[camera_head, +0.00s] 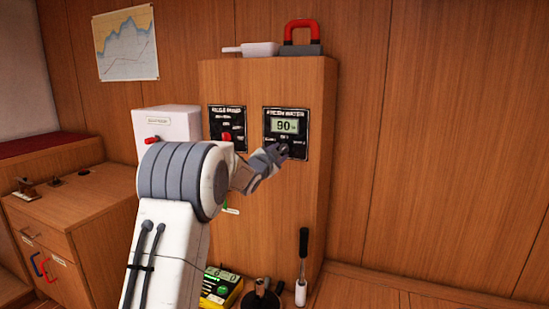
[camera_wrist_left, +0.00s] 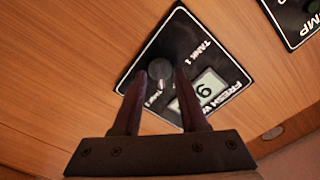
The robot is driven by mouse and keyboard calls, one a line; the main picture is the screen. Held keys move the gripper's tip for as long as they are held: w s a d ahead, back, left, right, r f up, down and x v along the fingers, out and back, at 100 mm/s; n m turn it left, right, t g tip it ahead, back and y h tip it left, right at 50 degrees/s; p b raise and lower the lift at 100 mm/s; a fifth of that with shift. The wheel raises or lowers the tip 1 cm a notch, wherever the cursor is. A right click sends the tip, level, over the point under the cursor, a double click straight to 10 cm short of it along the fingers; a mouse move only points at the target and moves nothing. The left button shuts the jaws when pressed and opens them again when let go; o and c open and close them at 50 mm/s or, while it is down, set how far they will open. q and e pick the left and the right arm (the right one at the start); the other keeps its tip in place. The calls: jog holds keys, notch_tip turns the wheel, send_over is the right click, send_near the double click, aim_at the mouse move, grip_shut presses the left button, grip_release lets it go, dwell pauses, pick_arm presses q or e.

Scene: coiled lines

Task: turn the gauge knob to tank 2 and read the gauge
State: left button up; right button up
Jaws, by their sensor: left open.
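The fresh water panel (camera_head: 299,112) is a black plate with a white border on the upper front of the wooden cabinet. Its lit gauge display (camera_head: 287,126) reads 90. My left gripper (camera_head: 283,150) is at the panel's lower part and partly covers the gauge knob. In the left wrist view, the dark round knob (camera_wrist_left: 160,69) lies between the two open fingertips of my left gripper (camera_wrist_left: 161,77); whether they touch it I cannot tell. A "TANK 1" label shows beside it; which label the knob points at is unclear. The display (camera_wrist_left: 205,92) is partly behind a finger.
A second panel (camera_head: 227,125) with a red switch is left of the gauge. A white box (camera_head: 165,127) with a red lever stands further left. A red-handled block (camera_head: 302,40) and a white tray (camera_head: 250,48) sit on the cabinet (camera_head: 280,220). A yellow meter (camera_head: 218,287) is below.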

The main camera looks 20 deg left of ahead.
pick_arm(q)
jog(key=s, duration=0.9)
jog(key=shift+s+a+b, duration=0.2)
jog(key=shift+s+b, duration=0.15)
jog(key=shift+s, duration=0.05)
jog(key=s+d+f+n+g+h, duration=0.1)
jog(key=s+d+f+g, duration=0.4)
jog(key=s+d+f, duration=0.4)
jog(key=s+d+f+n+g, duration=0.1)
jog(key=s+d+f+g, duration=0.5)
jog(key=d, duration=0.5)
jog(key=s+d+f+g, duration=0.1)
jog(key=s+f+g, duration=0.1)
jog(key=s, duration=0.7)
jog(key=s+d+f+g, duration=0.2)
jog(key=s, duration=0.8)
jog(key=s+d+f+g, duration=0.1)
jog(key=s+f+g, duration=0.2)
jog(key=s, duration=0.6)
notch_tip(320, 180, up, 23)
jog(key=s+p, duration=0.1)
jog(key=p, duration=2.2)
jog(key=shift+r+y, duration=0.2)
jog(key=shift+y, duration=0.1)
